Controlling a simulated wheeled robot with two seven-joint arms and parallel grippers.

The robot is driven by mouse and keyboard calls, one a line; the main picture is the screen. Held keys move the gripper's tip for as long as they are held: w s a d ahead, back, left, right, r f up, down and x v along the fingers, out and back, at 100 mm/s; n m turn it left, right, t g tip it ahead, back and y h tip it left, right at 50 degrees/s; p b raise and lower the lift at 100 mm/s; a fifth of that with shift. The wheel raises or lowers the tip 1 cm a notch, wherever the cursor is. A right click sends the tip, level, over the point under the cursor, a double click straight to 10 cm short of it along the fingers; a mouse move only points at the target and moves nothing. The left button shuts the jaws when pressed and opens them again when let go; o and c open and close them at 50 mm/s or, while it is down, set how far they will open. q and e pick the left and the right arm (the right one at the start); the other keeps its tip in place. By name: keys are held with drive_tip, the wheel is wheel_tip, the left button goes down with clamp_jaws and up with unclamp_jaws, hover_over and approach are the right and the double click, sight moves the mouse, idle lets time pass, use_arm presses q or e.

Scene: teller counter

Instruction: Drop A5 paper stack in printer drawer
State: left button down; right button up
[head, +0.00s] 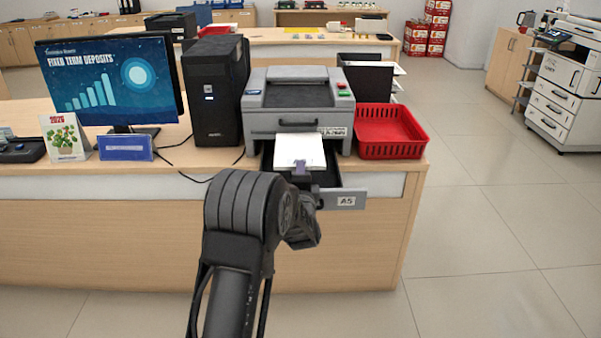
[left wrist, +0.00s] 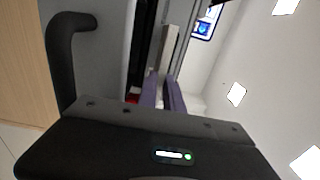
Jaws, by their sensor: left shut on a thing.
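The grey printer (head: 298,90) stands on the counter. Its lower drawer, with the front marked A5 (head: 345,201), is pulled out and its dark inside shows beside the paper. The white A5 paper stack (head: 299,149) is over the drawer, close to the printer's front. My left gripper (head: 300,169) is shut on the near edge of the stack with its purple fingers. The fingers also show in the left wrist view (left wrist: 163,92). I cannot tell whether the stack touches the drawer bottom. My arm hides part of the drawer front. My right gripper is not in view.
A red basket (head: 390,150) stands right of the printer and a black computer tower (head: 214,95) left of it. A monitor (head: 110,80), a blue sign (head: 126,147) and a calendar (head: 65,138) are farther left. The floor right of the counter is clear.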

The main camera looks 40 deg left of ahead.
use_arm(q)
drive_tip(key=c, duration=1.4)
unclamp_jaws()
drive_tip(key=v, duration=0.7)
drive_tip(key=shift+s+d+r, duration=0.1)
drive_tip(key=shift+s+d, duration=0.2)
